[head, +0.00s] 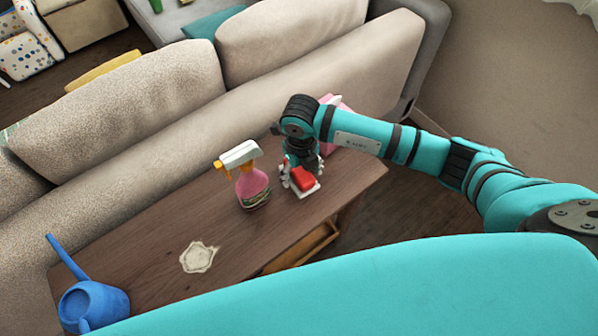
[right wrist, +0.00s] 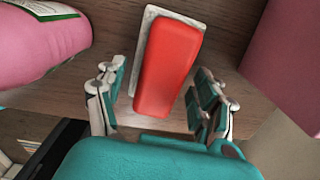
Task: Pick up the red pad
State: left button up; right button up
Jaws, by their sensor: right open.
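The red pad (head: 305,178) lies on a pale flat base (head: 305,192) near the right end of the wooden table. My right gripper (head: 298,178) is over it, pointing down. In the right wrist view the red pad (right wrist: 167,68) stands out clearly, with a pale strip of the base (right wrist: 142,45) along its left side. The right gripper (right wrist: 158,92) is open, one finger on each side of the pad's near end, with visible gaps. My left gripper is not in view.
A pink spray bottle (head: 253,187) stands just left of the right gripper. Another pink container (head: 340,104) is partly hidden behind my right arm. A white paper-like piece (head: 198,257) and a blue watering can (head: 92,304) are further left on the table (head: 150,225). A sofa (head: 160,140) runs behind.

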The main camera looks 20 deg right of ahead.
aim_at(301, 171)
jog(key=shift+c, duration=0.2)
jog(key=c, duration=1.1)
notch_tip(301, 171, up, 10)
jog(key=shift+r, duration=0.1)
